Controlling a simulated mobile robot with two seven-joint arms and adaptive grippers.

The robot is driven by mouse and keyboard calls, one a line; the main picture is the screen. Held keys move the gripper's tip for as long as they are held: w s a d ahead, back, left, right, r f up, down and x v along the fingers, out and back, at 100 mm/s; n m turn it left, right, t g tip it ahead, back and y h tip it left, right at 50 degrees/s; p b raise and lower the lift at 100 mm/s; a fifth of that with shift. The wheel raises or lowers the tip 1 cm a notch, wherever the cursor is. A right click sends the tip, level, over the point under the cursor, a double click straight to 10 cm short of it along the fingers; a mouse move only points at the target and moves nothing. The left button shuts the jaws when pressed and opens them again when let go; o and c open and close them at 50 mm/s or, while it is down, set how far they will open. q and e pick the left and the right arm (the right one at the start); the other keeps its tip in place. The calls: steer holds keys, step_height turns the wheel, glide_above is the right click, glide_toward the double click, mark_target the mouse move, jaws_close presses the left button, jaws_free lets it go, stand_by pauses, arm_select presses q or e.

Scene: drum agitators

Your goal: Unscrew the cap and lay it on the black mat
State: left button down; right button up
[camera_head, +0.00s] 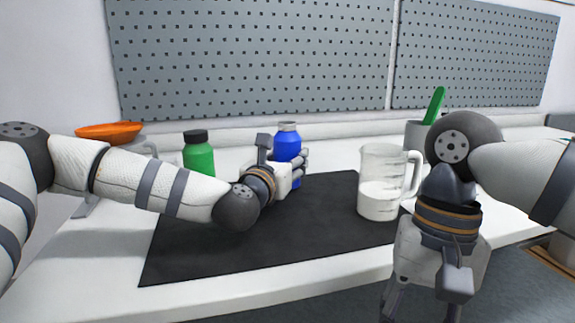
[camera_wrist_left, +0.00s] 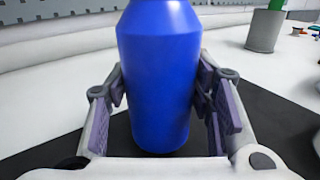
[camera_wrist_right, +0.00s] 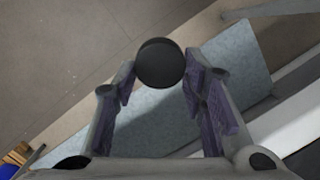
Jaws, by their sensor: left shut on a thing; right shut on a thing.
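A blue bottle (camera_head: 288,143) stands upright at the back of the black mat (camera_head: 190,262). Its top looks pale grey, with no dark cap on it. My left gripper (camera_head: 297,166) is shut around its body; in the left wrist view the blue bottle (camera_wrist_left: 160,75) sits between both fingers. My right gripper (camera_wrist_right: 160,72) is shut on a round black cap (camera_wrist_right: 160,62), held at its fingertips over the floor in front of the table. The cap is below the edge of the head view. The mat's front and middle are bare.
A clear measuring jug (camera_head: 380,197) stands at the mat's right edge. A green bottle (camera_head: 198,155) with a black lid stands behind my left arm, near an orange dish (camera_head: 108,131). A grey pot (camera_head: 415,134) with a green-handled tool is at the back right.

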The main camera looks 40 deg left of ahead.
arm_select(q)
steer(key=shift+f, duration=0.35)
steer(key=shift+f, duration=0.1)
steer(key=c, duration=0.8)
jaws_free()
steer(key=shift+o, duration=0.2)
